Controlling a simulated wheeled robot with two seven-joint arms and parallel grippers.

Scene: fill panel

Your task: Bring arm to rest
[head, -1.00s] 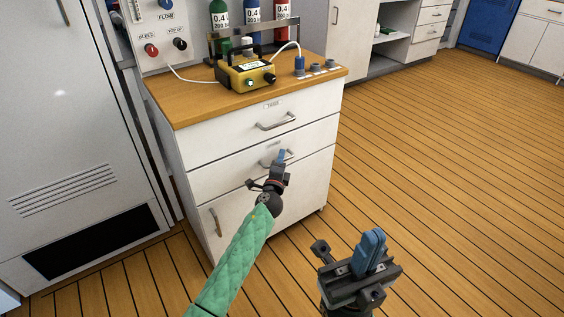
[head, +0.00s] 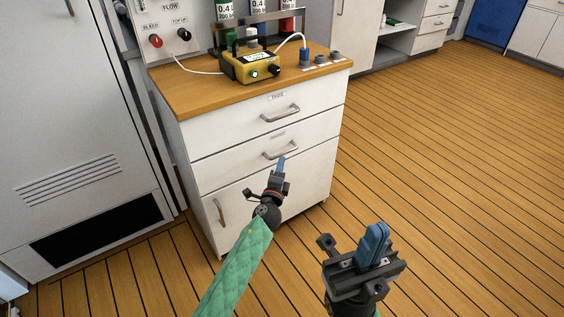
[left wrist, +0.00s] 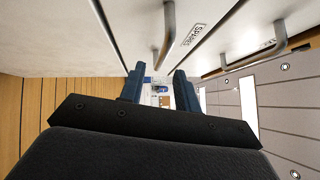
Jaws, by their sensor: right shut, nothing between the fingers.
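My left gripper (head: 281,165) is in front of the white drawer cabinet, just below the second drawer's handle in the head view. In the left wrist view its two blue fingers (left wrist: 158,88) stand apart with a clear gap and nothing between them. Its arm, in a green quilted sleeve, reaches forward from below. My right gripper (head: 373,244) is in the lower middle right of the head view, over the plank floor. Its blue fingers are together and empty, pointing upward.
The white cabinet (head: 240,163) has shut drawers with bar handles (head: 281,113) and a wooden top. A yellow device (head: 250,68) with a white cable stands on it. A grey-white locker (head: 65,120) is at left. Open plank floor (head: 450,170) lies to the right.

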